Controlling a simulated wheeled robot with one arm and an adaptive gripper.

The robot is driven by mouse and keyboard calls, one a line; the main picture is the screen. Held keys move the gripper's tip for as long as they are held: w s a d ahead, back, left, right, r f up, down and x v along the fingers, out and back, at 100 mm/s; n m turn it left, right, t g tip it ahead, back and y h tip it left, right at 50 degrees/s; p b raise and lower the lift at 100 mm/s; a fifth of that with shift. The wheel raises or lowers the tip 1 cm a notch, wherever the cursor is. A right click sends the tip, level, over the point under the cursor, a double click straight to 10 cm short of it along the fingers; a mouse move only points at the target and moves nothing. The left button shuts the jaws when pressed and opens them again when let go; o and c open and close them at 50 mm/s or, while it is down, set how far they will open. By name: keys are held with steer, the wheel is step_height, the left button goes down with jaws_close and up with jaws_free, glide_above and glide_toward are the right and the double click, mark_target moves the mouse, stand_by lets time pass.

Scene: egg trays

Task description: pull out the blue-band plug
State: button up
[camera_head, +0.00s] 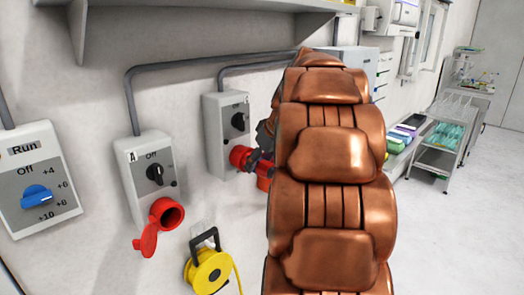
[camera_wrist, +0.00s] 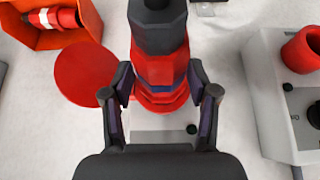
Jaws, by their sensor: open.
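The blue-band plug (camera_wrist: 158,45) is red with a dark band and a black rear end. In the wrist view it sits upright in the picture at a red socket on a pale box (camera_wrist: 160,135). My gripper (camera_wrist: 161,98) is open, with one finger on each side of the plug's red body near the band. I cannot tell whether the fingers touch it. In the head view a red part (camera_head: 240,157) shows at the right switch box (camera_head: 214,135); my arm hides most of the gripper and plug.
Box A (camera_head: 135,185) has an empty red socket (camera_head: 168,214) with its lid hanging open. A yellow cable reel (camera_head: 207,272) is below. In the wrist view a red disc (camera_wrist: 84,72) and an orange bin (camera_wrist: 82,38) holding a red-and-white plug (camera_wrist: 52,18) are left.

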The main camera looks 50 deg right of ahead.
mark_target(272, 168)
steer(key=shift+w+f, duration=0.3)
steer(key=shift+f, duration=0.25)
steer(key=shift+c, duration=0.3)
jaws_close()
steer(key=shift+s, duration=0.15)
steer(key=shift+s+b, duration=0.3)
steer(key=shift+s, duration=0.25)
steer(key=shift+s+a+b, duration=0.1)
steer(key=shift+s+b, duration=0.9)
steer(key=shift+s, duration=0.8)
steer(key=s+b, duration=0.3)
steer(key=s, duration=0.3)
stand_by(0.7)
